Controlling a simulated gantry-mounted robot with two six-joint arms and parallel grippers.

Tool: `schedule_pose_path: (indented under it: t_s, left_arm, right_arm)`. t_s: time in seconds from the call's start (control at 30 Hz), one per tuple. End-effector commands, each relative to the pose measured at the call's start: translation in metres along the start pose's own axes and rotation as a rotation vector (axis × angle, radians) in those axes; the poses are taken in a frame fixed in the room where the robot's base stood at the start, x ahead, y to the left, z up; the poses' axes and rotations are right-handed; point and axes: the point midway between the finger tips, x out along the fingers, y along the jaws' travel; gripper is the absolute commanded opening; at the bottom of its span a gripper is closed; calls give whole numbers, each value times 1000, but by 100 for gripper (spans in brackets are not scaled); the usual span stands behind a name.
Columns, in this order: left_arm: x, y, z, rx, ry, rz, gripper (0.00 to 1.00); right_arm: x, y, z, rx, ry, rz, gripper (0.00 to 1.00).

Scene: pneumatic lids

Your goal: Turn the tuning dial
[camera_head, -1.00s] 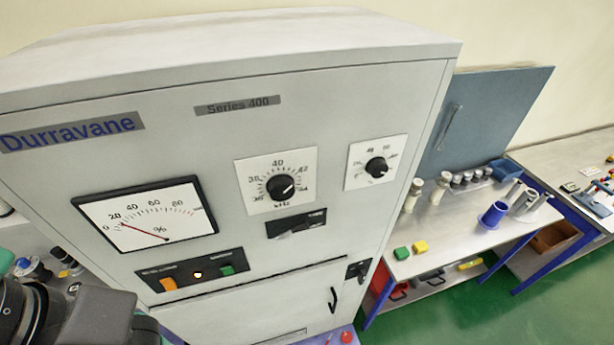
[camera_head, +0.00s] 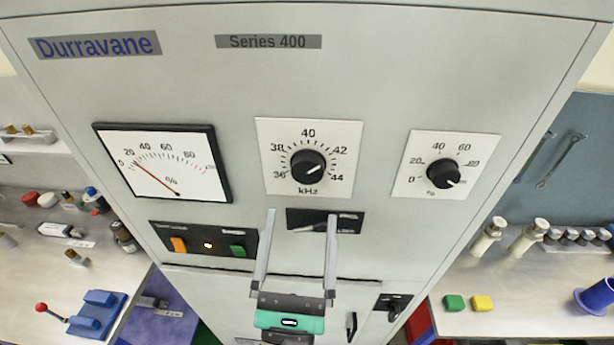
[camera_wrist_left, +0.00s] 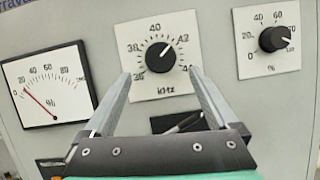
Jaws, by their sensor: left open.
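The tuning dial (camera_head: 307,167) is a black knob on a white kHz scale marked 36 to 44, on the grey cabinet front. Its pointer aims to the right, toward the 42 to 44 side. It also shows in the left wrist view (camera_wrist_left: 160,56). My left gripper (camera_head: 301,212) is open and empty just below the dial, fingers pointing up at the panel. In the left wrist view its fingertips (camera_wrist_left: 158,75) lie on either side of the dial's lower part, apart from the knob. My right gripper is not in view.
A percent dial (camera_head: 443,174) is to the right and a percent meter (camera_head: 163,163) to the left. A lever switch (camera_head: 325,221) sits behind my left fingers. Orange and green buttons (camera_head: 204,242) are lower left. Benches with tools stand on both sides.

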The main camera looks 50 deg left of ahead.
Motion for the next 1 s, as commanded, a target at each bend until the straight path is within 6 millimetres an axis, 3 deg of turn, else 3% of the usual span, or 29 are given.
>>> schedule_pose_path:
  t_s: [0.1, 0.3, 0.43, 0.7, 1.0]
  left_arm:
    - [31, 2, 4, 2, -1, 7, 93]
    - [66, 1, 3, 0, -1, 4, 93]
    - [75, 1, 1, 0, -2, 2, 93]
    - [76, 1, 1, -1, -2, 1, 91]
    - [76, 1, 1, -1, -2, 1, 37]
  right_arm:
    - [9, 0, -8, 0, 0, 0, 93]
    - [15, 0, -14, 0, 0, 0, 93]
    - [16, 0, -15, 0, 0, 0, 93]
    - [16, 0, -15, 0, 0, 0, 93]
    - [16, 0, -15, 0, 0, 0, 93]
